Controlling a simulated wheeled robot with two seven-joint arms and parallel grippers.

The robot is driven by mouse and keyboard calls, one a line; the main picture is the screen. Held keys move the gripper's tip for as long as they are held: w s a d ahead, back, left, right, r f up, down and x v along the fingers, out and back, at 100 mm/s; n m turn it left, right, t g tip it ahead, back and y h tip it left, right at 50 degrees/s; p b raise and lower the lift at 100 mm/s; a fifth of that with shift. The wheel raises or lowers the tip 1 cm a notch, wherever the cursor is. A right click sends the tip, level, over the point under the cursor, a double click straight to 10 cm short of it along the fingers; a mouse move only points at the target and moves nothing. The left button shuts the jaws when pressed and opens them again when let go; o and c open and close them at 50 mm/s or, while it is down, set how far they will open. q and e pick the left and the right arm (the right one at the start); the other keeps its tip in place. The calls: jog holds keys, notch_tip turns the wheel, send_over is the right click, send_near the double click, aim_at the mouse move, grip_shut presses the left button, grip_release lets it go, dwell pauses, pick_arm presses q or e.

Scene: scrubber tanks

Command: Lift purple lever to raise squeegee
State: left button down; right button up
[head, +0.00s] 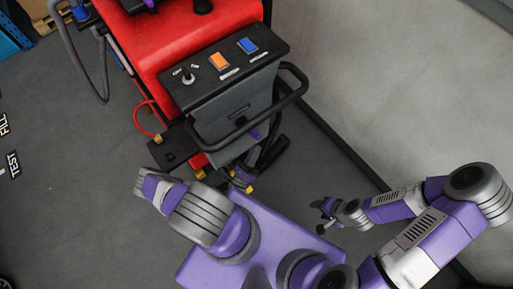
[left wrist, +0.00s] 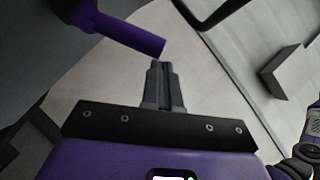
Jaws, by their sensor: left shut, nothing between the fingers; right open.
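The purple lever (head: 257,134) sticks out at the rear of the scrubber, below its control panel. In the left wrist view the purple lever (left wrist: 128,34) comes in from the upper left, and its free end is close to my left fingertips. My left gripper (left wrist: 160,65) is shut and empty, with a visible gap between it and the lever. In the head view I cannot clearly make out its fingers. My right gripper (head: 322,215) is open and empty, well right of the scrubber. I cannot clearly make out the squeegee.
The red scrubber (head: 205,40) has a dark control panel (head: 225,62) with orange and blue switches. A black handlebar (head: 290,100) curves around its rear above the lever. A grey wall (head: 400,90) stands to the right. Grey floor (head: 75,190) is free at the left.

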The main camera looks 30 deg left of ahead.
pick_arm(q)
jog(key=v, duration=0.6)
jog(key=shift+s+f, duration=0.15)
dwell(0.3)
